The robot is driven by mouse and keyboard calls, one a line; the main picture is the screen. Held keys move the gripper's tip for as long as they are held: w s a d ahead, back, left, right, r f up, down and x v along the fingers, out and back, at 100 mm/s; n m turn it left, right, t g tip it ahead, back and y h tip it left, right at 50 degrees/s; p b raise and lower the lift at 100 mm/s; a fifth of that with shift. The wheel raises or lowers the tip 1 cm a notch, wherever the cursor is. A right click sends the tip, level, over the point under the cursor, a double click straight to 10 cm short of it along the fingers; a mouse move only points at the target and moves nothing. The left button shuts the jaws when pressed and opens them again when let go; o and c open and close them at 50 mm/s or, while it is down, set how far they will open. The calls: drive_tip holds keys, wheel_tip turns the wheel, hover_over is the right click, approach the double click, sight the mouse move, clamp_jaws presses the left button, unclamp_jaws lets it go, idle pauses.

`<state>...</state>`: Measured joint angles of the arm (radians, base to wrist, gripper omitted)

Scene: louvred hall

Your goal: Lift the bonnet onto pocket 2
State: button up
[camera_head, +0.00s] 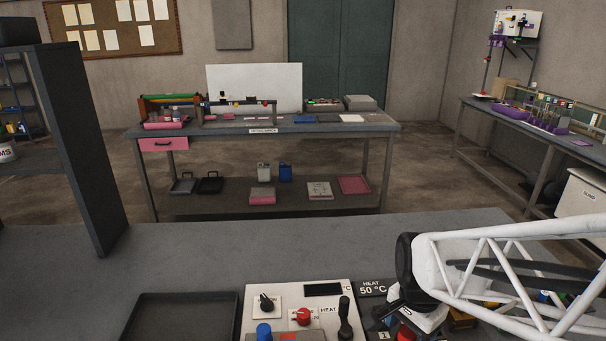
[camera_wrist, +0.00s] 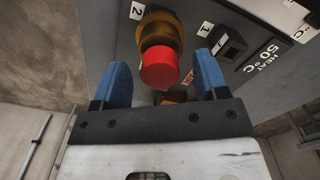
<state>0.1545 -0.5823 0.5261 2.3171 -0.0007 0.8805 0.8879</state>
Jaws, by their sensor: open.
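In the wrist view, my gripper (camera_wrist: 161,70) is open, its two blue fingers apart. A red round-topped piece (camera_wrist: 160,68) shows between the fingers, with a gap on each side. Behind it is an orange-brown round part (camera_wrist: 154,27) beside a label "2" (camera_wrist: 137,10). I cannot tell which of these is the bonnet, or whether the red piece sits on the orange-brown part. A dark square pocket (camera_wrist: 232,44) lies to the right near a label "1". In the head view, my white arm hides much of this unit; a red part (camera_head: 406,334) shows at its lower edge.
A control panel (camera_head: 260,291) with knobs and a lever, marked HEAT, stands left of the arm. A dark empty tray (camera_head: 176,301) lies farther left. The grey bench top (camera_head: 270,243) behind them is clear. A tall dark panel (camera_head: 85,150) stands at the left.

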sight(409, 331)
drive_tip(key=shift+r, duration=2.2)
wheel_tip(409, 331, up, 8)
drive_tip(key=shift+f, duration=0.1)
